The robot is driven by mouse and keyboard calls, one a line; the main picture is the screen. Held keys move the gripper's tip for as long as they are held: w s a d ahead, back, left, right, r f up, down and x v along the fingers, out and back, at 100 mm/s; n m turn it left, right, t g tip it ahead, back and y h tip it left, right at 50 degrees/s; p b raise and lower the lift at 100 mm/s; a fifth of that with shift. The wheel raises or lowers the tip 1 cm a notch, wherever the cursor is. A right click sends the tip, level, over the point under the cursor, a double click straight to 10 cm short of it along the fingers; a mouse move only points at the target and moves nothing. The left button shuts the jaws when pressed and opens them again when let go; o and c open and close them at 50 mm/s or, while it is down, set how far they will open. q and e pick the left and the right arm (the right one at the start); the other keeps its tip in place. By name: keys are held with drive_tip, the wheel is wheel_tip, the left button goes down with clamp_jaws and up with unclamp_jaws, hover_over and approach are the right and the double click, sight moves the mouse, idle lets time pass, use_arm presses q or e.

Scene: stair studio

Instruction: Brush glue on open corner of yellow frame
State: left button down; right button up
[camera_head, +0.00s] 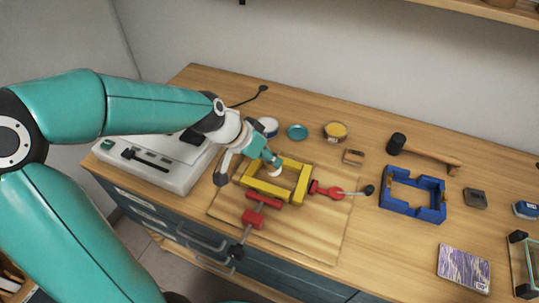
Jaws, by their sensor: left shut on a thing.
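The yellow frame (300,184) lies on a wooden board, with a red clamp (253,217) at its front side and another red clamp (328,190) at its right side. My left gripper (266,156) reaches in from the left over the frame's back left corner. It is shut on what looks like the glue brush, whose pale tip (276,173) shows just below the fingers. I cannot tell whether the tip touches the frame. The gripper and wrist hide part of that corner. My right gripper is out of view.
A jar with yellow contents (335,131), a teal lid (297,132) and a white jar (268,127) stand behind the frame. A blue frame (413,193) and a mallet (425,150) lie to the right. A white machine (158,160) stands left.

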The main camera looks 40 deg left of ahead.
use_arm(q)
drive_tip(key=shift+f, duration=0.25)
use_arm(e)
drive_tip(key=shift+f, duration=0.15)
